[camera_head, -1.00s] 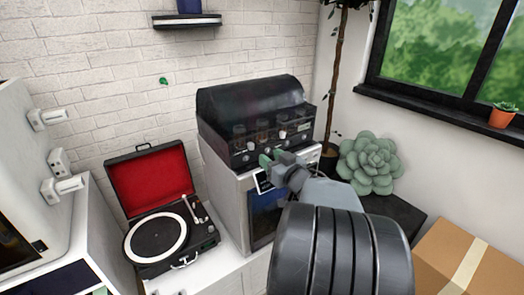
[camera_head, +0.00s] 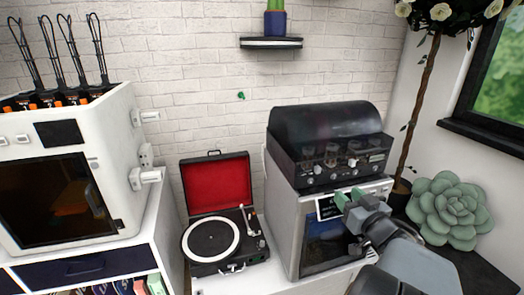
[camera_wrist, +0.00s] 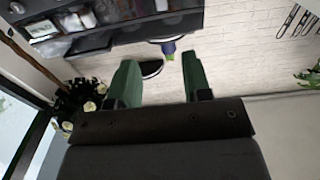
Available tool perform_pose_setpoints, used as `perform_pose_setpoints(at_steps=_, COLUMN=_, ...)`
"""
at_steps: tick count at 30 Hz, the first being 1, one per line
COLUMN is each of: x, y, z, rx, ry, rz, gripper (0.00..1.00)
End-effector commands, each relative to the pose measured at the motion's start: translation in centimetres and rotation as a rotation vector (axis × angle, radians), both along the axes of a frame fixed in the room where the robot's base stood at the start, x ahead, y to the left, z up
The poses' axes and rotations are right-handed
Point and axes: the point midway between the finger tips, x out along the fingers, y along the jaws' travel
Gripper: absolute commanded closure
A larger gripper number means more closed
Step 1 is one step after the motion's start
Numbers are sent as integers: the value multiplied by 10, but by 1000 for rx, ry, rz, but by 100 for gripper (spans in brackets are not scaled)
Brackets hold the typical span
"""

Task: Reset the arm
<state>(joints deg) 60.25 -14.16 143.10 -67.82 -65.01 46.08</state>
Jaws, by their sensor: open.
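My gripper (camera_head: 349,198) is at the right of the head view, with green fingertips, in front of the silver cabinet under the black amplifier-like unit. In the wrist view my gripper (camera_wrist: 160,78) shows two green fingers spread apart with nothing between them. My grey arm (camera_head: 410,262) reaches in from the lower right.
A white machine (camera_head: 100,172) with a dark door stands at left. An open record player (camera_head: 215,238) with a red lid sits centre. The black unit (camera_head: 330,145) tops the silver cabinet (camera_head: 293,215). A green succulent (camera_head: 447,210) is at right. A small shelf (camera_head: 271,43) hangs above.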

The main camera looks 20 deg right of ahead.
Motion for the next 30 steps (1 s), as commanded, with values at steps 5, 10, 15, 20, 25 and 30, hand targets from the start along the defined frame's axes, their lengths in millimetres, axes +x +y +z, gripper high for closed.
perform_pose_setpoints(at_steps=5, x=0, y=-6, z=-5, rx=-43, ry=32, rz=-34, gripper=55)
perform_pose_setpoints(at_steps=10, x=-13, y=-52, z=-29, rx=-106, ry=193, rz=-293, gripper=55)
perform_pose_setpoints(at_steps=15, x=-45, y=-87, z=-53, rx=-93, ry=472, rz=-607, gripper=55)
perform_pose_setpoints(at_steps=20, x=-58, y=-56, z=-68, rx=7, ry=776, rz=-686, gripper=55)
perform_pose_setpoints(at_steps=25, x=-58, y=39, z=-70, rx=132, ry=1104, rz=-508, gripper=55)
perform_pose_setpoints(at_steps=30, x=-61, y=144, z=-49, rx=170, ry=1291, rz=-207, gripper=55)
